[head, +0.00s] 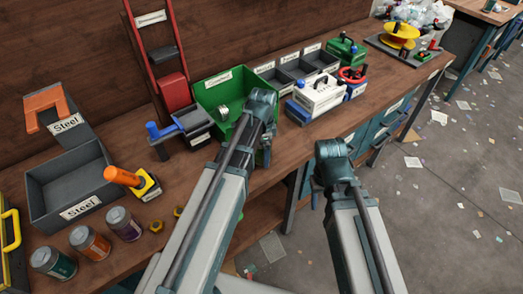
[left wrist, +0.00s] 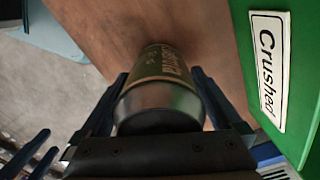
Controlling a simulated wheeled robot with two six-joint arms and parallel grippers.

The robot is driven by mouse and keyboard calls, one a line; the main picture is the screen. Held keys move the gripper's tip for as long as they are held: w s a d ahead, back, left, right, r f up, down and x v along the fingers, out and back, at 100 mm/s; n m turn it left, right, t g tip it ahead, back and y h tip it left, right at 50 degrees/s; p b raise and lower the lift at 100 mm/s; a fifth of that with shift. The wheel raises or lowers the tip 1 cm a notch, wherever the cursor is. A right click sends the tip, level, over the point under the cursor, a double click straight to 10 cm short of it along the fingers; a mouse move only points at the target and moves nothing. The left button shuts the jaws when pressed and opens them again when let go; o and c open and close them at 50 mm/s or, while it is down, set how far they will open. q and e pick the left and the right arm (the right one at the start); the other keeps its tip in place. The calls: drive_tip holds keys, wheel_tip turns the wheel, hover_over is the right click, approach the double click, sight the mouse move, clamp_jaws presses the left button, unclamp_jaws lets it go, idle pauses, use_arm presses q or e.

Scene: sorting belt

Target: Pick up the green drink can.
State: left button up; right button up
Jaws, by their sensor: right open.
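In the left wrist view, a drink can (left wrist: 162,88) with a dark olive-green label, pale lettering and a grey metal end lies between the fingers of my left gripper (left wrist: 160,95). The fingers press on both sides of it. In the head view my left gripper (head: 266,148) is beside the front of the green bin (head: 221,84); my own arm hides most of the gripper and the can. My right gripper (head: 316,196) is past the bench's front edge, empty and mostly hidden below its wrist.
A teal can (head: 53,262), an orange can (head: 90,243) and a purple can (head: 124,224) stand at the lower left. A grey Steel bin (head: 70,188) is behind them. A white toolbox (head: 320,96) stands right of the green bin, which is labelled Crushed in the left wrist view (left wrist: 296,70).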

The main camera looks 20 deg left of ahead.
use_arm(q)
drive_tip(key=c, duration=1.1)
drive_tip(key=shift+o, duration=0.2)
drive_tip(key=shift+r, duration=0.1)
use_arm(e)
drive_tip(key=shift+r, duration=0.1)
